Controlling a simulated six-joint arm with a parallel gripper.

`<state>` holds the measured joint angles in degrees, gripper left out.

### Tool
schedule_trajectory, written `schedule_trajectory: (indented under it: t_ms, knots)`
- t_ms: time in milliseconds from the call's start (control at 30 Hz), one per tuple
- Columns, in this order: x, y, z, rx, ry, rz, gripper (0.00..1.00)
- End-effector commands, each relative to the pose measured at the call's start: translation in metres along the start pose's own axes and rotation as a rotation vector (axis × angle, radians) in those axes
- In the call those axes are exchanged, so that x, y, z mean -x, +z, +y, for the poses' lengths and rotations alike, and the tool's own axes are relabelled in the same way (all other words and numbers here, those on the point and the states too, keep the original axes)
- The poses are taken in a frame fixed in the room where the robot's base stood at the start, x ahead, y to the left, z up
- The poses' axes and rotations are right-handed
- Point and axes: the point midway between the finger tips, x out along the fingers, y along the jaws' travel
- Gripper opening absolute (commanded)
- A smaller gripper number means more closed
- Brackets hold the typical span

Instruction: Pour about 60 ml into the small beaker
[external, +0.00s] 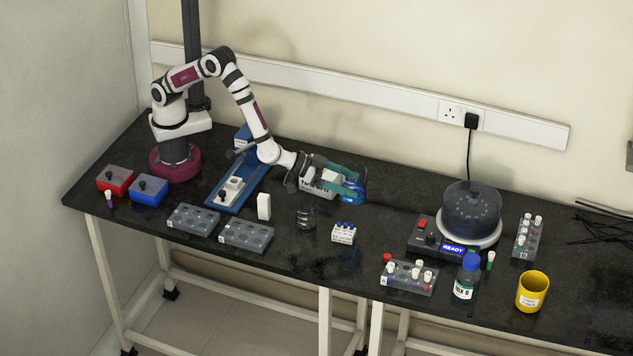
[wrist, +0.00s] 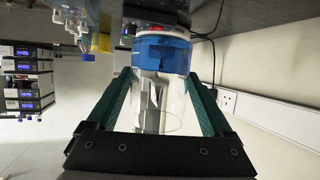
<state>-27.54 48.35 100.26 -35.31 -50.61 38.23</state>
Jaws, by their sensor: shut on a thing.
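My gripper (external: 352,182) has its teal fingers shut on a clear beaker with blue liquid (external: 350,194), held out to the right of the arm. In the wrist view the held beaker (wrist: 160,105) sits between the two fingers (wrist: 162,100). Its blue liquid (wrist: 162,54) lies at the end towards the table, and the beaker looks close to upright. A small clear beaker (external: 307,213) stands on the bench, left of and nearer the front than the gripper. It looks empty, though its glass is hard to see against the black top.
The centrifuge (external: 470,212), a blue-capped bottle (external: 467,277) and a yellow cup (external: 532,291) stand to the right.

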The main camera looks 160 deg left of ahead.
Motion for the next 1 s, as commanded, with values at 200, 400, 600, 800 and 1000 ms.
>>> schedule_trajectory:
  t_ms: [200, 400, 600, 800, 1000]
  knots:
    - [0.019, 0.025, 0.03, 0.008, 0.012, -0.008, 0.16]
    - [0.054, 0.067, 0.068, 0.013, 0.016, -0.015, 0.16]
    - [0.101, 0.113, 0.098, 0.007, 0.011, -0.012, 0.16]
    - [0.128, 0.137, 0.107, 0.0, 0.002, -0.002, 0.16]
    - [0.133, 0.141, 0.108, -0.001, -0.001, 0.001, 0.16]
